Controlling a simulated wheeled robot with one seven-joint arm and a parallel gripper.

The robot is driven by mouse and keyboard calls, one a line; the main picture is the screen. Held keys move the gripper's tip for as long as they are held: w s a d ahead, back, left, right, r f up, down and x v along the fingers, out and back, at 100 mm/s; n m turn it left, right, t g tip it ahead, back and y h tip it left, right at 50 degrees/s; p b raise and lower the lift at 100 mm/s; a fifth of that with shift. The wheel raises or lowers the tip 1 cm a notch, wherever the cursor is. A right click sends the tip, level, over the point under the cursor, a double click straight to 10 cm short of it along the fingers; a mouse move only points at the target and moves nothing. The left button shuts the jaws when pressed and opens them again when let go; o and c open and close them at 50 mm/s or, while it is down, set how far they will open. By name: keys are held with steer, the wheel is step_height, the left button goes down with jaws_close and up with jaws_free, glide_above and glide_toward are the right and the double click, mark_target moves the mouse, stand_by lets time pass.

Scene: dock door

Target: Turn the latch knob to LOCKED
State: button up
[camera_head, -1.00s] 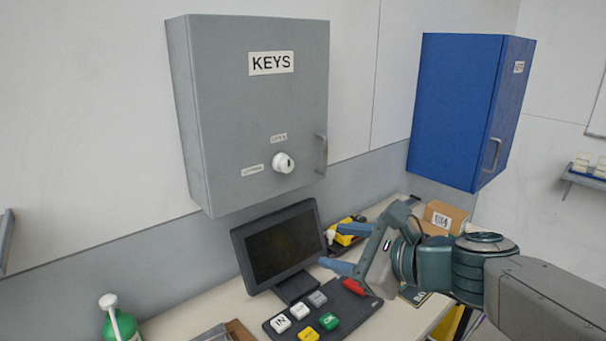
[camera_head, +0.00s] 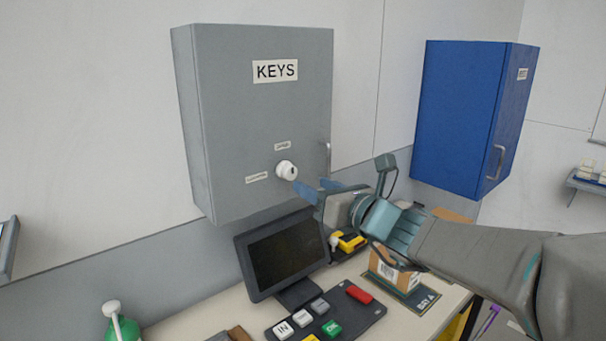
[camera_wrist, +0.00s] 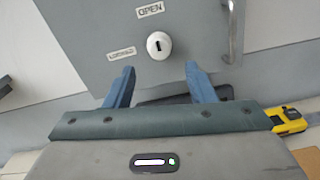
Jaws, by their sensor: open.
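The white latch knob (camera_head: 287,170) sits on the door of the grey KEYS cabinet (camera_head: 225,120). In the wrist view the knob (camera_wrist: 159,45) shows a small dark mark on its face. The OPEN label (camera_wrist: 150,9) is above it and the LOCKED label (camera_wrist: 121,53) is to its left. My gripper (camera_head: 318,187) is open, with its blue fingers pointing at the cabinet just right of and below the knob. In the wrist view my gripper (camera_wrist: 158,78) has its fingertips spread, with the knob beyond and between them. The fingers appear apart from the knob.
The cabinet's handle (camera_head: 327,160) is right of the knob. A dark monitor (camera_head: 284,252) and a keypad (camera_head: 325,318) stand on the counter below. A blue cabinet (camera_head: 462,115) hangs to the right. A yellow tool (camera_wrist: 287,120) lies lower right in the wrist view.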

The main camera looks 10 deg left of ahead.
mark_target(292, 175)
steer(key=shift+p+x, duration=0.55)
steer(key=shift+x, duration=2.6)
steer(key=c, duration=1)
